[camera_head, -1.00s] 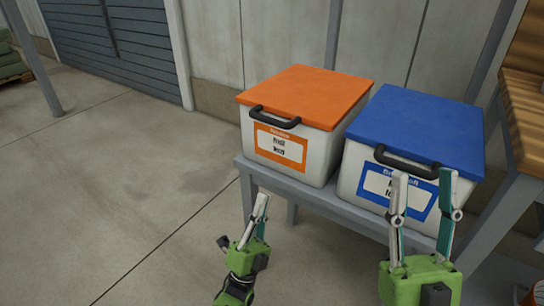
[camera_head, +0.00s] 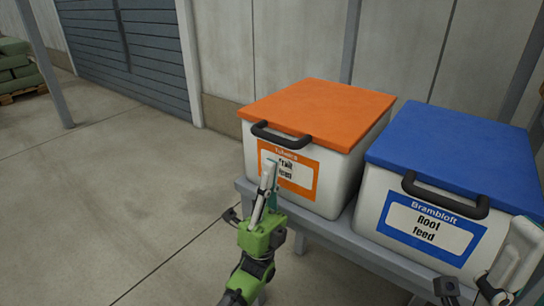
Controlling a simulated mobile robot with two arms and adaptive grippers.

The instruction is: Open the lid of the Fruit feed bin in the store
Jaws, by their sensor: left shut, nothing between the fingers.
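The Fruit feed bin (camera_head: 335,185) is white with an orange label and stands on a grey bench. Its orange lid (camera_head: 320,110) is closed flat, with a black handle (camera_head: 282,138) on the front edge. My left gripper (camera_head: 268,175) is in front of the bin, below the handle, covering part of the label. Its fingers are together with nothing between them; I cannot tell whether they touch the bin.
The Root feed bin (camera_head: 372,215) with a closed blue lid (camera_head: 455,150) stands right of the Fruit bin on the same grey bench (camera_head: 345,240). A wall is behind. Open concrete floor (camera_head: 120,190) lies to the left. Green sacks (camera_head: 18,65) sit on a pallet at the far left.

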